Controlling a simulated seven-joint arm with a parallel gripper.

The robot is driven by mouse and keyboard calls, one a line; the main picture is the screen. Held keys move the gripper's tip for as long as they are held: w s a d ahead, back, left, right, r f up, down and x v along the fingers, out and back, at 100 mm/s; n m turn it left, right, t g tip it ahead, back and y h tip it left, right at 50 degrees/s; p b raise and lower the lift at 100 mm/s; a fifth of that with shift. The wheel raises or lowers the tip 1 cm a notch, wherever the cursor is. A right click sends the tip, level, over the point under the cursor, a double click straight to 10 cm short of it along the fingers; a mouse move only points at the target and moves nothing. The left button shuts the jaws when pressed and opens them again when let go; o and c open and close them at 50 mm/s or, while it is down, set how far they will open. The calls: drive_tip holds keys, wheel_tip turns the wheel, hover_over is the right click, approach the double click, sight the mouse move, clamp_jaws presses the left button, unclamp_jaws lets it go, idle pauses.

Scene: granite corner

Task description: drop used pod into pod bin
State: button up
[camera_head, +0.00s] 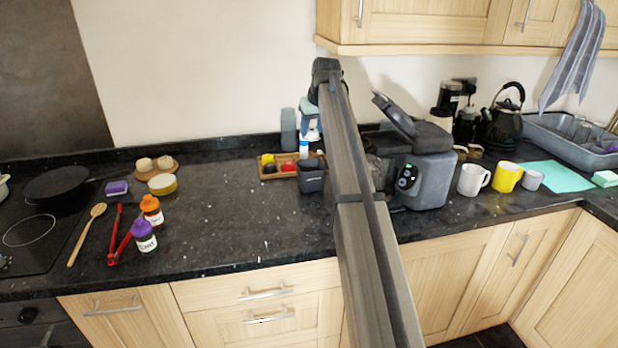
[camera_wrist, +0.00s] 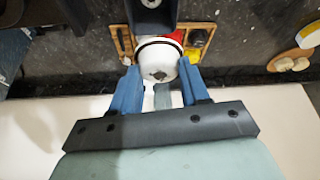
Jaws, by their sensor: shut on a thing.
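The used pod (camera_wrist: 158,58) is a small white round cup with a dark ring and a brown mark. In the wrist view it sits between the blue fingertips of my gripper (camera_wrist: 159,76), which is shut on it. In the head view my gripper (camera_head: 304,148) hangs above the back of the counter, pointing down, partly hidden by my arm. The pod bin (camera_head: 311,178) appears to be the dark open-topped container in front of the wooden tray. It also shows at the top of the wrist view (camera_wrist: 150,24), apart from the pod and partly cut off.
The wooden tray (camera_head: 275,174) with red and yellow items stands beside the dark container. A grey coffee machine (camera_head: 428,180) with raised lid stands to the right, then a white mug (camera_head: 472,180) and yellow mug (camera_head: 507,177).

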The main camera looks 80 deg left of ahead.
sight(314, 138)
drive_tip(key=shift+w+f, duration=0.1)
drive_tip(key=shift+f, duration=2.9)
drive_tip(key=o, duration=1.1)
drive_tip(key=v, duration=1.3)
drive_tip(key=shift+d+r, duration=0.1)
drive_tip(key=shift+r, duration=0.3)
